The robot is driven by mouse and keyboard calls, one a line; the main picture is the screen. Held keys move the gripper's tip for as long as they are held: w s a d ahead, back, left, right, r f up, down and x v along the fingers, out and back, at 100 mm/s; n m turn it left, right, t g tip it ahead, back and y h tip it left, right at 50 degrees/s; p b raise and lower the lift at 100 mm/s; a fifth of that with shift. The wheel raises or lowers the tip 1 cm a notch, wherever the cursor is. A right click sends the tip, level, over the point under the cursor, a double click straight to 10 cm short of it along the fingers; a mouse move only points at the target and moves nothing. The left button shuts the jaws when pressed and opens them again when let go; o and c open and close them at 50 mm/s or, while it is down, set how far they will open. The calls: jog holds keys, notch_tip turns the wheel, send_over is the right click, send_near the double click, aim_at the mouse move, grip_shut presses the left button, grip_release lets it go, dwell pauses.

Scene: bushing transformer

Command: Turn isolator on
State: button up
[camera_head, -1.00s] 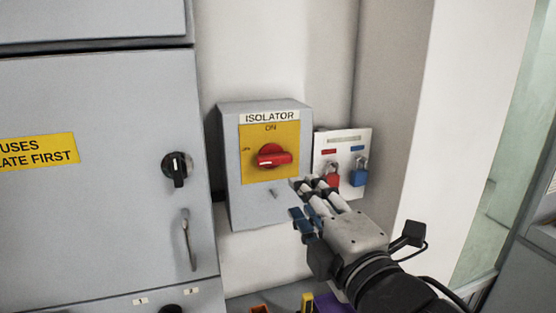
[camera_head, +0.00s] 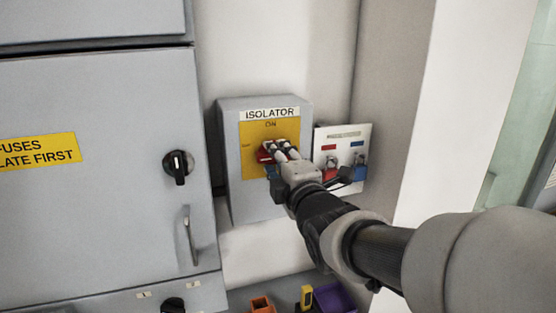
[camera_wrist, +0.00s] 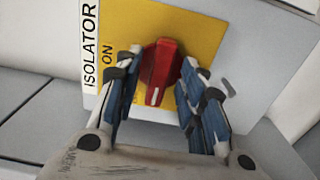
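The isolator box (camera_head: 234,170) is grey with a yellow plate (camera_head: 287,129), marked ISOLATOR and ON at the top. Its red rotary handle (camera_head: 265,155) is mostly hidden behind my gripper (camera_head: 279,148) in the head view. In the wrist view, the handle (camera_wrist: 160,68) lies between the two sides of my gripper (camera_wrist: 163,66), with its white mark toward the palm. The ON label (camera_wrist: 108,56) is off to the left there, and the handle does not point at it. My gripper is open around the handle, with small gaps seen on both sides.
A white board with padlocks (camera_head: 347,140) hangs just right of the box, close to my wrist. A grey cabinet (camera_head: 100,210) with a black knob (camera_head: 177,167) and a metal handle (camera_head: 191,236) stands left. Coloured bins (camera_head: 334,297) sit below.

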grip_shut()
dwell(0.5)
